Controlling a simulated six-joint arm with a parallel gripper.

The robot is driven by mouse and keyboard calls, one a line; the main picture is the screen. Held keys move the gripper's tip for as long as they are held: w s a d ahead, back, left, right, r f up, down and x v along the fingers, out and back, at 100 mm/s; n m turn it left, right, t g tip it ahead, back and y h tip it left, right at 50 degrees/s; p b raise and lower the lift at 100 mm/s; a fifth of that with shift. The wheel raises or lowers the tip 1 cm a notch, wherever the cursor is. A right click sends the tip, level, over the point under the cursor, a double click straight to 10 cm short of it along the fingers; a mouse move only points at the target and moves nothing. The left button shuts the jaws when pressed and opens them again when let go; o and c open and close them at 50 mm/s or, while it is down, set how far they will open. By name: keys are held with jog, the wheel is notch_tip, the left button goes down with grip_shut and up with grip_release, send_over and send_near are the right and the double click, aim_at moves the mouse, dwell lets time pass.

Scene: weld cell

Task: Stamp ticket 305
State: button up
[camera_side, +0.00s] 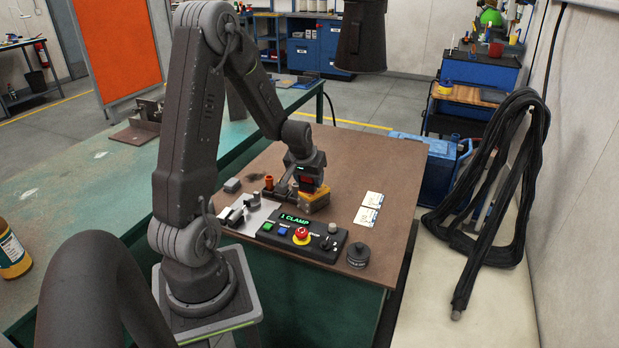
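Two small white tickets, an upper one (373,199) and a lower one (366,216), lie on the right part of the brown tabletop; their numbers are too small to read. A round black item (358,254) stands near the table's front edge; I cannot tell if it is a stamp or an ink pad. My gripper (308,188) is low over the table, behind the control box and left of the tickets. A yellow-orange block (314,199) is right at its end. The fingers are too small and hidden to show whether they grip it.
A black control box (301,236) reads "1 CLAMP" and has green and blue buttons, a red mushroom button (302,235) and knobs. A grey plate with a clamp (243,213) is left of it. Brown tabletop (395,165) is clear behind the tickets. Black hoses (500,190) hang at the right.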

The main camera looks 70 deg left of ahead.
jog(key=shift+c, duration=1.1)
jog(key=w+d+f, duration=0.2)
jog(key=w, duration=0.6)
jog(key=w+d+f, duration=0.2)
jog(key=w+d, duration=0.1)
jog(key=w, duration=0.5)
jog(key=shift+w+f, duration=0.2)
jog(key=shift+f, duration=1.25)
jog(key=shift+w+f, duration=0.2)
jog(key=shift+f, duration=1.25)
jog(key=shift+f, duration=0.55)
notch_tip(320, 180, up, 7)
